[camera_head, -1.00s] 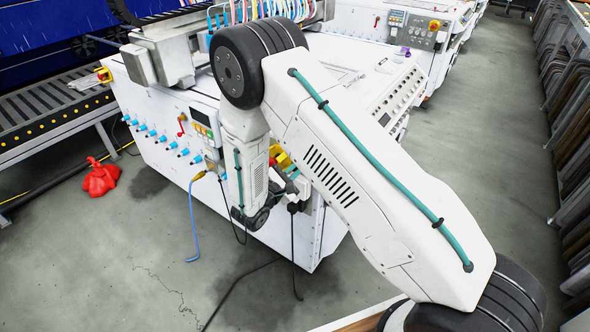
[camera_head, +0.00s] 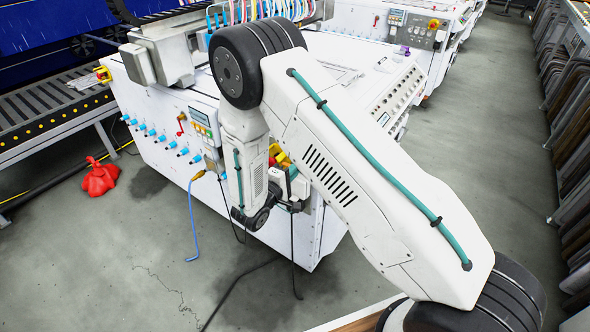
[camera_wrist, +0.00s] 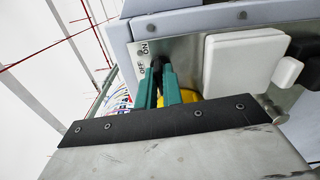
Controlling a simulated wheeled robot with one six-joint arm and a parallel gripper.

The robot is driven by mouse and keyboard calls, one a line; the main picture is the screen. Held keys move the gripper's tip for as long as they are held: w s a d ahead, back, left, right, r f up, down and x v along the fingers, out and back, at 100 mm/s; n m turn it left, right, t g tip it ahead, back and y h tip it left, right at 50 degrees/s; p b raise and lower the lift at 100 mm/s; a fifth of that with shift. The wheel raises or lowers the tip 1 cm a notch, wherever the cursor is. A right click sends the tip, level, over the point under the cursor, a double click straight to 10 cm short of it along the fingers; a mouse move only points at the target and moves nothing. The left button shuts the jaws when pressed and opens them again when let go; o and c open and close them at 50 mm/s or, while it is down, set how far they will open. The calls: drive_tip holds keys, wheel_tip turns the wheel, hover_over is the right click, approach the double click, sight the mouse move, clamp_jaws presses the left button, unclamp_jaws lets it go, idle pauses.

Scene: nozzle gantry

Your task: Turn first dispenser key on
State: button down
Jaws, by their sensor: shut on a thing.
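A small dark key (camera_wrist: 157,63) stands at a metal plate (camera_wrist: 185,62) marked OFF and ON in the wrist view. The teal fingers of my gripper (camera_wrist: 160,79) are shut on the key, beside the printed label. The fingertips partly cover the key, and its exact angle is hard to tell.
A white square box (camera_wrist: 240,62) and a white knob (camera_wrist: 287,72) sit right of the key. A yellow part (camera_wrist: 188,97) shows behind the fingers. In the head view, a blue cable (camera_head: 191,225) hangs from the machine and a red bundle (camera_head: 100,178) lies on the floor.

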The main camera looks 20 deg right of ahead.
drive_tip(key=shift+m, duration=0.5)
drive_tip(key=c, duration=1.5)
unclamp_jaws()
drive_tip(key=shift+c, duration=0.2)
drive_tip(key=shift+s, duration=0.1)
drive_tip(key=v, duration=0.7)
drive_tip(key=shift+s+a, duration=0.2)
drive_tip(key=shift+a, duration=0.05)
